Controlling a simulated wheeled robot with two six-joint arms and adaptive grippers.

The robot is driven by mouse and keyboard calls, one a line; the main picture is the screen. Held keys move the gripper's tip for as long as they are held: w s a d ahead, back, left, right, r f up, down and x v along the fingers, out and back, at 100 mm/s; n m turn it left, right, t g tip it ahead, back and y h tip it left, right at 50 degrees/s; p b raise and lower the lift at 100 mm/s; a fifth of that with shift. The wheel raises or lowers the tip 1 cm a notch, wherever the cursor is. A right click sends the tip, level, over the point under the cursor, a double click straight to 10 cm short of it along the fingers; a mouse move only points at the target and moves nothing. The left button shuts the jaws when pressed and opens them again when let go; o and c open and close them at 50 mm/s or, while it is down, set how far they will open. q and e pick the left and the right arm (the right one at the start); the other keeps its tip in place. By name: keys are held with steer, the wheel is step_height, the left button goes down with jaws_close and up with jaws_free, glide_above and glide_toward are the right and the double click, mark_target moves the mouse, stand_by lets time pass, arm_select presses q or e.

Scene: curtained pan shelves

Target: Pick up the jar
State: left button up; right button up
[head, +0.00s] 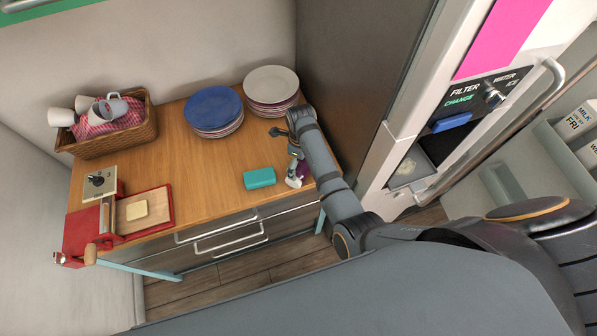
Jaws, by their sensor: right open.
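A small purple object (304,170), which may be the jar, stands near the right front edge of the wooden counter (215,170). My right forearm and gripper hide most of it, so its full shape cannot be told. My right gripper (294,172) is open and close beside the purple object; whether they touch cannot be told. My left gripper is not in view.
A teal block (259,178) lies just left of my right gripper. Plate stacks (213,108) (271,86) stand behind. A fridge (400,150) stands right.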

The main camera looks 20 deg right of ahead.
mark_target(299, 167)
steer(key=f, duration=0.1)
steer(key=f+b, duration=0.1)
steer(key=f, duration=0.1)
steer(key=f+b, duration=0.1)
steer(key=f, duration=0.1)
steer(key=shift+w+a+f, duration=0.1)
steer(key=shift+a+f, duration=0.05)
steer(key=shift+a, duration=0.1)
steer(key=shift+c, duration=0.4)
steer(key=c, duration=1)
steer(key=shift+c, duration=1.3)
steer(key=shift+r, duration=0.2)
